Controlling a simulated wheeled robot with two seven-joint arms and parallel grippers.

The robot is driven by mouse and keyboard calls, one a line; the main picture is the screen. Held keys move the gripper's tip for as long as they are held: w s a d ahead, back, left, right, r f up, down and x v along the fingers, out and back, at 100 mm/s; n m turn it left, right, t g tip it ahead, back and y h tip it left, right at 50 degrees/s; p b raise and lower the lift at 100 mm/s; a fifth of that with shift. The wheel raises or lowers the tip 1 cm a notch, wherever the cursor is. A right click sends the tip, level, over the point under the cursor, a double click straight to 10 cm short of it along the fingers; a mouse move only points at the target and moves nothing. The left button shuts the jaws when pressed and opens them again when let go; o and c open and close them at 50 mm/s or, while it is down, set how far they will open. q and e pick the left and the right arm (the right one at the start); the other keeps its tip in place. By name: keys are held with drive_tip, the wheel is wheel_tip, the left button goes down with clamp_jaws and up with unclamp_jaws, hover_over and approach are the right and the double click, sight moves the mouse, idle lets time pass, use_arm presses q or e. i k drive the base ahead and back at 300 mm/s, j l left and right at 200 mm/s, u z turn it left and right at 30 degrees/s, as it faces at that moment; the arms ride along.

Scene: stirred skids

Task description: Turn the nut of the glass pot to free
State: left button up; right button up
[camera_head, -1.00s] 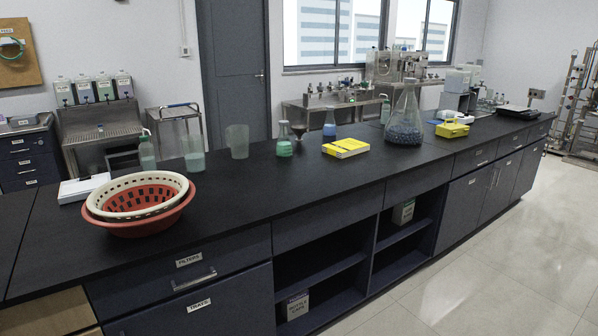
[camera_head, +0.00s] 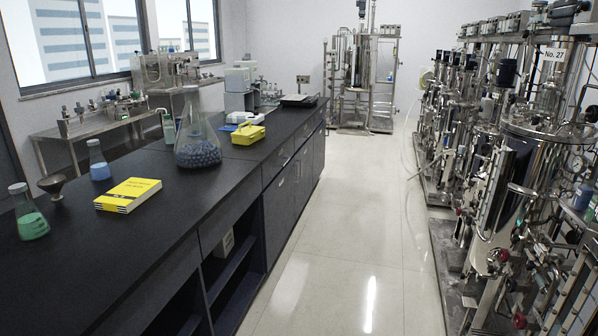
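No glass pot or nut can be picked out for certain at this distance. Skids with upright vessels and pipework stand along the right side; the nearest skid (camera_head: 505,190) carries a large shiny cylindrical vessel and a sign (camera_head: 553,67) reading "No. 27". Another skid (camera_head: 360,75) with a tall upright vessel stands at the far wall. Which of these vessels are glass, and where any nut sits, is too small or too reflective to tell. Neither of my grippers is in view.
A long black bench (camera_head: 225,190) fills the left, holding a large flask (camera_head: 197,150) of blue balls, a yellow book (camera_head: 128,194) and a yellow box (camera_head: 248,134). The pale floor (camera_head: 335,230) between bench and skids is open. A pale hose (camera_head: 405,165) hangs beside the skids.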

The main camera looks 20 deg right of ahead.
sight(546, 87)
drive_tip(key=i+l+z, duration=0.15)
drive_tip(key=i+z, duration=0.85)
drive_tip(key=i+j+z, duration=0.25)
drive_tip(key=z, duration=0.2)
drive_tip(key=i+j+z, duration=0.1)
drive_tip(key=i+z, duration=0.15)
drive_tip(key=z, duration=0.15)
drive_tip(key=i+j+z, duration=0.2)
drive_tip(key=z, duration=0.2)
drive_tip(key=i+j+z, duration=0.25)
drive_tip(key=z, duration=0.15)
drive_tip(key=i+j+z, duration=0.2)
drive_tip(key=j+z, duration=0.2)
drive_tip(key=i+j+z, duration=0.15)
drive_tip(key=j+z, duration=0.15)
drive_tip(key=i+j+z, duration=0.1)
drive_tip(key=j+z, duration=0.2)
drive_tip(key=i+j+z, duration=0.1)
drive_tip(key=j+z, duration=0.15)
drive_tip(key=j, duration=0.1)
